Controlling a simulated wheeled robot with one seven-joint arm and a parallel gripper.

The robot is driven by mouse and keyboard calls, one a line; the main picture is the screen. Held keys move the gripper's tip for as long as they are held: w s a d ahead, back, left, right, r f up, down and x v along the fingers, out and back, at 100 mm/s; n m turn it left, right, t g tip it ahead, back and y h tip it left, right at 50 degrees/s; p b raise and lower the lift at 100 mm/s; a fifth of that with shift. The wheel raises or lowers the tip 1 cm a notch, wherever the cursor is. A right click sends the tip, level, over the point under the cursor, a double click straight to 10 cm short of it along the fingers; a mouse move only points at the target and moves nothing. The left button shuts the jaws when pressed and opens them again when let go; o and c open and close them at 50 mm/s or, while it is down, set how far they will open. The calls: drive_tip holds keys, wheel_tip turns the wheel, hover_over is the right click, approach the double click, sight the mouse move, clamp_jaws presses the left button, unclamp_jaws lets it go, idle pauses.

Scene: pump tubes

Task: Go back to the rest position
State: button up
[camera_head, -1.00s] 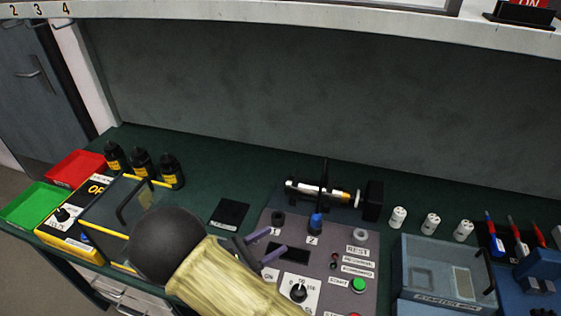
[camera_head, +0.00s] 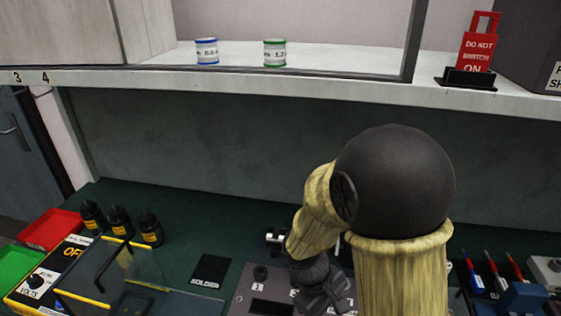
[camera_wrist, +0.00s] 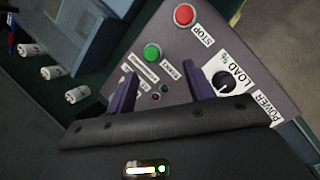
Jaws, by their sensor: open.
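My gripper shows in the wrist view (camera_wrist: 160,84) with its two purple fingers apart and nothing between them. It is above the grey control panel (camera_wrist: 170,95), whose green button (camera_wrist: 152,53), red stop button (camera_wrist: 184,14) and load knob (camera_wrist: 224,82) lie in front of the fingers. In the head view my gripper (camera_head: 328,295) is at the bottom centre, over the same panel (camera_head: 242,292), and its fingers are hard to make out there. My arm hides most of the panel and much of the tube holder (camera_head: 275,236) behind it.
Black bottles (camera_head: 120,222), red (camera_head: 50,229) and green (camera_head: 18,265) trays and a yellow-edged power unit (camera_head: 45,280) are on the left. A white shelf (camera_head: 230,88) overhangs the bench.

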drive_tip(key=d+r+m+t+y+p, duration=0.1)
drive_tip(key=d+r+m+t+y, duration=0.3)
drive_tip(key=r+m, duration=0.2)
drive_tip(key=shift+w+d+r+m, duration=0.15)
drive_tip(key=shift+w+r+m, duration=0.2)
drive_tip(key=shift+m, duration=0.85)
drive_tip(key=shift+s, duration=0.1)
drive_tip(key=shift+c, duration=0.2)
idle(0.9)
drive_tip(key=c, duration=0.3)
drive_tip(key=shift+d, duration=0.1)
